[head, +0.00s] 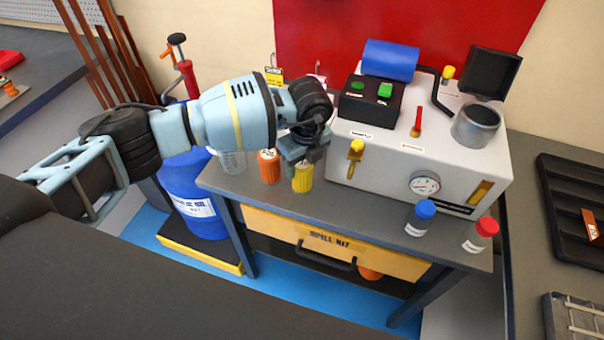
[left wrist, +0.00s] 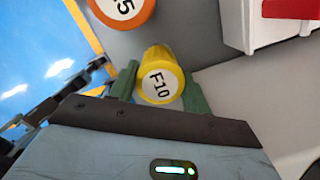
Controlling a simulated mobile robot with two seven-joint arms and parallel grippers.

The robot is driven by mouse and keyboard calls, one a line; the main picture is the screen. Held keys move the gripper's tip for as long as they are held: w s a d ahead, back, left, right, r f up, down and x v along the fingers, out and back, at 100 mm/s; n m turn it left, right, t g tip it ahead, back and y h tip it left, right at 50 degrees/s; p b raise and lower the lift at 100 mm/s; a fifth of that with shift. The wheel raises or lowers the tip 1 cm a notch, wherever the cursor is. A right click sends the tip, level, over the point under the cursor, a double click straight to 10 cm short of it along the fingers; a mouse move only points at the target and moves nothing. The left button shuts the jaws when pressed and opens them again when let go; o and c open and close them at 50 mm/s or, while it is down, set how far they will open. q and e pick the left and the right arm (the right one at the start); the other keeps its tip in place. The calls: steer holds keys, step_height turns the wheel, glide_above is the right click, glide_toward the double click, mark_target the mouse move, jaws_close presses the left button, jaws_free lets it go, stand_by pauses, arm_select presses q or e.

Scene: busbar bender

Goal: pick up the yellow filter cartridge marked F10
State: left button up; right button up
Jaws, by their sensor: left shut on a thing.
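The yellow filter cartridge marked F10 (head: 303,178) is at the back left part of the grey bench top, in front of the machine's left side. My left gripper (head: 301,160) comes down on it from above and is shut on it. In the left wrist view the cartridge (left wrist: 160,76) sits between the two green fingers of my left gripper (left wrist: 158,88), its F10 label facing the camera. I cannot tell whether its base touches the bench. An orange cartridge (head: 269,166) stands just left of it; its label, ending in .5, shows in the left wrist view (left wrist: 122,8). My right gripper is not in view.
The white machine (head: 385,170) with gauge and levers stands close on the right. A clear beaker (head: 232,161) is left of the orange cartridge. Blue-capped (head: 420,218) and red-capped (head: 481,235) jars stand at the front right. A blue drum (head: 195,195) is left of the bench.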

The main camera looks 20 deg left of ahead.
arm_select(q)
steer(key=shift+r, duration=0.15)
